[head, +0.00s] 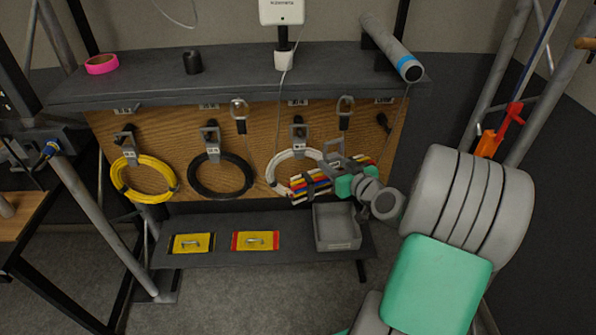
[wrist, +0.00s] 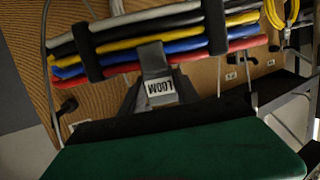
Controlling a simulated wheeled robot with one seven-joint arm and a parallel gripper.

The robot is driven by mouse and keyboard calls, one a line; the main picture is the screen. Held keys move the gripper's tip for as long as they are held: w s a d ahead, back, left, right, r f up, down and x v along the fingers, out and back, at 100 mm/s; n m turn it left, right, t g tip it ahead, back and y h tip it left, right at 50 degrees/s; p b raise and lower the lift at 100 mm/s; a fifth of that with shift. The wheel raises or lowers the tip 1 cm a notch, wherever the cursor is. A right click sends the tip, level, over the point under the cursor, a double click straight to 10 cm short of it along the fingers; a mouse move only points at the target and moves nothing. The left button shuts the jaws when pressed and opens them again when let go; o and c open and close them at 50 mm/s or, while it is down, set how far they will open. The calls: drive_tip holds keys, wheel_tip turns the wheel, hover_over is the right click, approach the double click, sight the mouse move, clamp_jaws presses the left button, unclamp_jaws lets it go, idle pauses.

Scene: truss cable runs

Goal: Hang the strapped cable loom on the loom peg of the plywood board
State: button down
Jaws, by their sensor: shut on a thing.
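The cable loom (head: 311,186) is a flat bundle of red, blue, yellow, black and white cables bound by black straps. It is tilted in front of the board's lower right part, overlapping the white coil. In the wrist view the loom (wrist: 165,42) crosses the top, with a grey bracket labelled LOOM (wrist: 161,87), text upside down. My gripper (head: 335,165) is shut on this bracket; its dark fingers (wrist: 150,98) partly hide it. The plywood board (head: 262,125) has a dark knob-like fitting (head: 383,122) at its right end; I cannot tell whether it is the loom peg.
Yellow (head: 145,180), black (head: 221,177) and white (head: 284,170) coils hang on the board. Metal clips (head: 240,112) dangle before it. A dark shelf (head: 250,68) overhangs above. Truss poles (head: 545,85) stand right.

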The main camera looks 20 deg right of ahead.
drive_tip(key=s+d+m+h+p, duration=0.2)
drive_tip(key=d+h+p, duration=0.1)
drive_tip(key=d, duration=1.6)
drive_tip(key=shift+s, duration=0.3)
drive_tip(key=w+d+f+m+h+b, duration=0.2)
drive_tip(key=w+d+f+b, duration=0.1)
drive_tip(key=w+b, duration=0.4)
drive_tip(key=shift+w+h, duration=0.4)
drive_tip(key=shift+w, duration=1.35)
idle(0.7)
idle(0.5)
